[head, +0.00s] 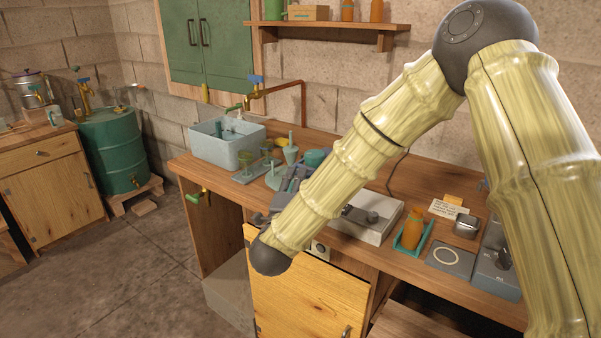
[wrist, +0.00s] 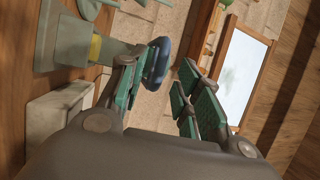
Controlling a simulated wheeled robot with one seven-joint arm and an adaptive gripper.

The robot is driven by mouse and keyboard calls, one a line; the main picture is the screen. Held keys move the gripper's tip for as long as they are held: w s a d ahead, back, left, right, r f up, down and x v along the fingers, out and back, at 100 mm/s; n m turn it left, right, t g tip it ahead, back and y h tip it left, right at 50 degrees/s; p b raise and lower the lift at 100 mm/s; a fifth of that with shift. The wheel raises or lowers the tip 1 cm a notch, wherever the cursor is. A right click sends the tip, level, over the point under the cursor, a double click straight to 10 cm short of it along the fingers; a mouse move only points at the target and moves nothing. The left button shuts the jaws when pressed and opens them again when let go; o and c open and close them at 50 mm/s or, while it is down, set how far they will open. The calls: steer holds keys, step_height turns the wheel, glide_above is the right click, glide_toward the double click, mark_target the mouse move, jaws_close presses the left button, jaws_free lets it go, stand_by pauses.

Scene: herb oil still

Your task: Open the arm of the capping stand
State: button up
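My gripper (wrist: 160,80) is open in the wrist view, with green-padded fingers apart and nothing held. A grey-green stand (wrist: 52,38) with a yellow band, seemingly the capping stand, is at upper left there. Its arm ends in a dark blue rounded knob (wrist: 160,62), which lies close to the left finger's tip; I cannot tell whether they touch. The stand's arm looks closed, but its hinge is not clear. In the head view a teal rounded piece (head: 318,157) shows behind my bamboo-patterned arm, which hides most of the gripper and stand.
Funnels (head: 290,152) and a grey basin (head: 228,140) stand left on the wooden bench. A white-topped device (head: 372,215), an orange bottle (head: 412,230) in a teal holder and a grey pad (head: 450,258) sit right. A brass tap (head: 256,92) projects above the basin.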

steer(key=shift+x, duration=1.95)
steer(key=shift+s, duration=0.1)
jaws_close()
